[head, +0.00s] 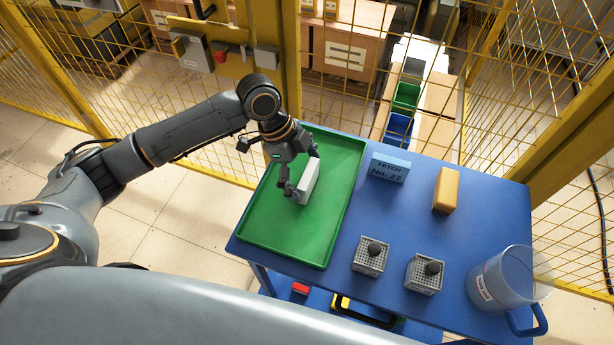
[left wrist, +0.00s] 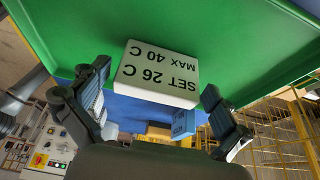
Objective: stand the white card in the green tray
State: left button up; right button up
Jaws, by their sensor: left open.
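In the left wrist view the card (left wrist: 158,75) shows upside-down black print reading "SET 26 C MAX 40 C". My left gripper (head: 302,172) is over the tray with its fingers open, one on each side of the card. In the left wrist view gaps show between the card and both fingers. The card's base is partly hidden by the gripper in the head view. My right gripper is not in view.
The tray's front part is bare. Yellow mesh fencing (head: 215,130) stands behind.

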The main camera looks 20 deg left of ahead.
pick_arm(q)
jog(key=v, duration=1)
jog(key=shift+a+r, duration=0.25)
jog(key=shift+r, duration=0.1)
